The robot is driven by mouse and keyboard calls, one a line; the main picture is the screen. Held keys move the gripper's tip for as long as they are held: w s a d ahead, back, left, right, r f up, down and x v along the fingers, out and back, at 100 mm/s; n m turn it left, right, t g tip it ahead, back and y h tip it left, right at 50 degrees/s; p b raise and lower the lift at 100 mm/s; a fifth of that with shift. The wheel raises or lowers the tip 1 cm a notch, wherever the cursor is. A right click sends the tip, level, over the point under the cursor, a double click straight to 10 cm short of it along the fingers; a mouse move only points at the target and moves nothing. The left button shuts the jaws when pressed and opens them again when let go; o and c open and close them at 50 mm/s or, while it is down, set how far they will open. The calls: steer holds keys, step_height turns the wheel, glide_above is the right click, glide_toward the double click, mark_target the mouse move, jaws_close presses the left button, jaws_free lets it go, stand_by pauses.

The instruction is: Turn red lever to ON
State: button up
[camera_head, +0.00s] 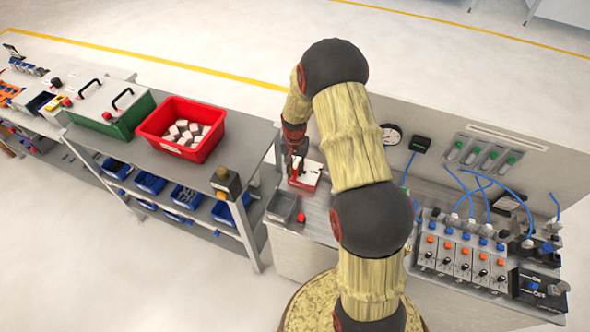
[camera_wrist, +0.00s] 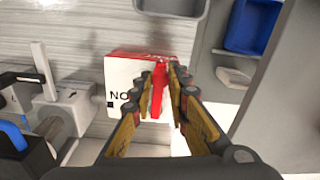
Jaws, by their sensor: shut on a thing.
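The red lever (camera_wrist: 157,92) is on a white and red box in the wrist view. My gripper (camera_wrist: 164,72) is shut on the lever, with a finger on each side of it. The box (camera_wrist: 118,74) has dark lettering on its white face, partly hidden by my fingers. In the head view the box (camera_head: 311,174) sits on the light workbench, and my gripper (camera_head: 294,165) reaches down onto it. The lever's exact setting is hard to read there because the gripper covers it.
A grey tray (camera_head: 281,206) and a red button (camera_head: 301,217) are near the box. A row of valves with orange and blue knobs (camera_head: 461,253) stands to the right. A shelf to the left holds a red bin (camera_head: 152,124) of pale blocks and a green crate (camera_head: 134,122).

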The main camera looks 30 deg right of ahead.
jaws_close()
stand_by(0.3)
steer(key=shift+d, duration=0.1)
steer(key=n, duration=0.1)
steer(key=s+d+n, duration=0.1)
steer(key=n, duration=0.1)
steer(key=d+n+b, duration=0.1)
steer(key=shift+s+n, duration=0.4)
steer(key=d+n, duration=0.1)
steer(key=n, duration=0.1)
steer(key=d+n+b, duration=0.1)
steer(key=n, duration=0.1)
steer(key=shift+s+d, duration=0.4)
steer(key=d+n, duration=0.1)
steer(key=n, duration=0.1)
steer(key=d+n, duration=0.2)
steer(key=shift+w+n+b, duration=0.15)
steer(key=shift+n+b, duration=0.25)
steer(key=shift+w+d+n+b, duration=0.25)
steer(key=shift+d+n, duration=0.3)
steer(key=shift+n, duration=0.55)
steer(key=shift+w+d+n+b, duration=0.1)
steer(key=shift+w+d+n, duration=0.35)
steer(key=shift+n, duration=0.65)
steer(key=shift+d, duration=0.1)
steer(key=shift+r, duration=0.1)
steer(key=o, duration=0.7)
jaws_free()
steer(key=shift+s, duration=0.1)
steer(key=shift+c, duration=0.2)
